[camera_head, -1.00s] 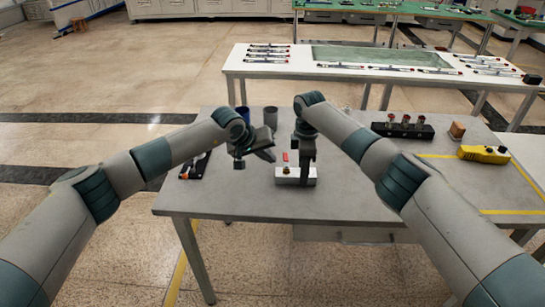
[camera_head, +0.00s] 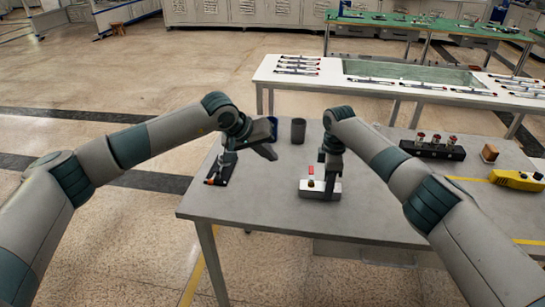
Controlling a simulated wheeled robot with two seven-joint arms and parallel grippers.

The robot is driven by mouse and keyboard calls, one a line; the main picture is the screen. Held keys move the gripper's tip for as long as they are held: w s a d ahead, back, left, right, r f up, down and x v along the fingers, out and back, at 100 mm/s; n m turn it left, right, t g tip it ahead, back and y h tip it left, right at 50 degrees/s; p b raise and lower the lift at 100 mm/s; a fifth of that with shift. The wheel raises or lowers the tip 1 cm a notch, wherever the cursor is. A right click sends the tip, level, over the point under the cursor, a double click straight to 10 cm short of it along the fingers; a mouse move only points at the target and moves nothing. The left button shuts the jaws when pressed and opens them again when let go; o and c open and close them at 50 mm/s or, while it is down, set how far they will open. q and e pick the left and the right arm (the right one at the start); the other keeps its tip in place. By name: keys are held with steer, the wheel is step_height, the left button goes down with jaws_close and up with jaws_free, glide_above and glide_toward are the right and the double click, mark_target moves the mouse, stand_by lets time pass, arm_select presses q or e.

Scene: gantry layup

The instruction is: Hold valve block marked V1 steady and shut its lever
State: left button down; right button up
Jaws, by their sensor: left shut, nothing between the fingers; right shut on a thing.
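A pale valve block (camera_head: 312,194) sits on the grey table near its front middle. It has a small brass-coloured knob (camera_head: 311,184) on top and a red lever (camera_head: 311,170) that shows just above and behind the knob. Its marking is too small to read. My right gripper (camera_head: 332,192) is shut on the right part of the block and hides that part.
A black rack (camera_head: 434,151), a brown block (camera_head: 489,153) and a yellow device (camera_head: 516,180) are at right. The table's front left is clear.

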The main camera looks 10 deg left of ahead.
steer(key=o, duration=1.4)
steer(key=shift+r, duration=0.1)
step_height(320, 180, up, 12)
steer(key=shift+f, duration=0.1)
